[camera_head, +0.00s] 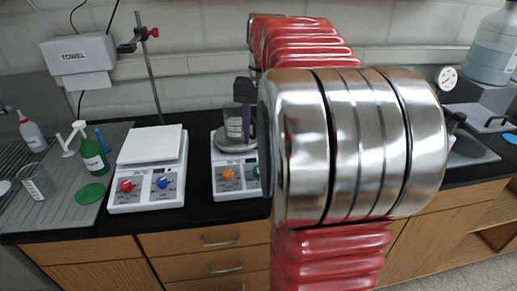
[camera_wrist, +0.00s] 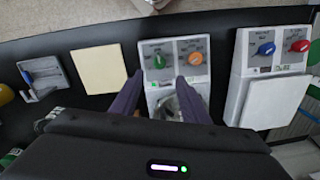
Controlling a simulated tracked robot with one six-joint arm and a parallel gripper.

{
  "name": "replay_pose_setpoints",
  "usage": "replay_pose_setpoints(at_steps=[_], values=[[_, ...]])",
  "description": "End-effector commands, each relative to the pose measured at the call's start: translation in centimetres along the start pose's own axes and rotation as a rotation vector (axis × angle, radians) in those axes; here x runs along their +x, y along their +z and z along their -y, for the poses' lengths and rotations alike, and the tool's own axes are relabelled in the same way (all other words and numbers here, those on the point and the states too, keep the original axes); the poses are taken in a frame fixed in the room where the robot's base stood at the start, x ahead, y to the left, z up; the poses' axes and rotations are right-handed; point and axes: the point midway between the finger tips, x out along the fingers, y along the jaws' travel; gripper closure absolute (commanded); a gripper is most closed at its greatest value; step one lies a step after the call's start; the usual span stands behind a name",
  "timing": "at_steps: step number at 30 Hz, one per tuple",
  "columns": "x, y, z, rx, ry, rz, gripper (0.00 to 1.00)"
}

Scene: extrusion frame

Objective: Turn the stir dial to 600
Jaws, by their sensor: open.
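The middle stirrer hot plate (camera_head: 222,190) stands on the black bench, partly hidden by my arm in the head view. It has an orange dial (camera_head: 228,174) and a green dial (camera_head: 257,171); the wrist view shows the green dial (camera_wrist: 159,62) and the orange dial (camera_wrist: 196,58). The labels are too small to tell which dial is stir, or its setting. My gripper (camera_wrist: 160,77) is open and empty above this hot plate. A glass beaker (camera_head: 234,128) stands on the plate.
Another hot plate (camera_head: 150,150) with a red dial (camera_head: 126,185) and a blue dial (camera_head: 162,182) stands to the left, its top bare. A clamp stand (camera_head: 150,65) rises behind it. A drying mat (camera_head: 62,185) holds bottles and a beaker further left.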

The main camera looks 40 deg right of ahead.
Motion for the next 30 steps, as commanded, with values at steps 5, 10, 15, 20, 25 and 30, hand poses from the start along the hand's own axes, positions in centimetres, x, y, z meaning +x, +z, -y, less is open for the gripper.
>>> replay_pose_setpoints(at_steps=[5, 10, 15, 20, 25, 30], values=[[-2.2, -0.1, 0.0, 0.0, 0.0, -0.001, 0.59], [-2.9, 0.0, 0.0, 0.0, 0.0, 0.0, 0.59], [-2.9, 0.0, 0.0, 0.0, 0.0, 0.0, 0.59], [-2.9, 0.0, 0.0, 0.0, 0.0, 0.0, 0.59], [-2.9, 0.0, 0.0, 0.0, 0.0, 0.0, 0.59], [-2.9, -0.5, 0.1, -0.012, -0.003, -0.018, 0.59]])
